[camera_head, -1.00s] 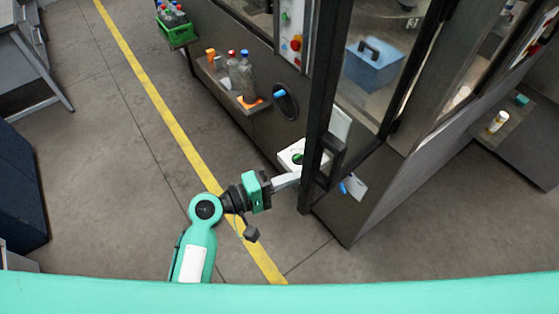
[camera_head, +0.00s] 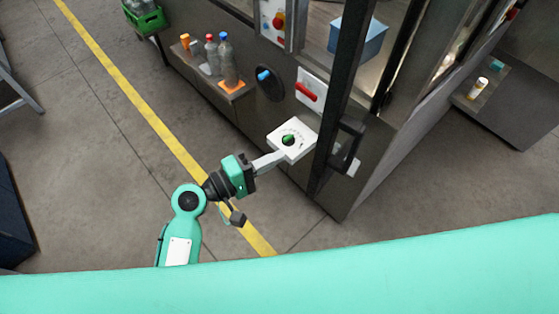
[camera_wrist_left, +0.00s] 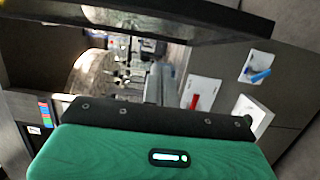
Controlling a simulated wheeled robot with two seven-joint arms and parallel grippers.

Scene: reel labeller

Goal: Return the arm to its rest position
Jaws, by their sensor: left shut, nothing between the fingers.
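My left arm, green and black, comes up from the lower left in the head view. Its gripper (camera_head: 280,157) is shut and empty, with pale grey fingers pointing toward the machine front. The fingertips show close to a white plate with a green knob (camera_head: 298,128); whether they touch it I cannot tell. In the left wrist view the green gripper body fills the bottom and the grey fingers (camera_wrist_left: 160,84) point up toward the machine. My right gripper is not in view.
The machine has a dark door post with a black handle (camera_head: 347,146), a red handle on a white plate (camera_head: 308,92) and a blue knob (camera_head: 264,75). A shelf holds bottles (camera_head: 228,62); a green crate (camera_head: 148,21) stands beyond.

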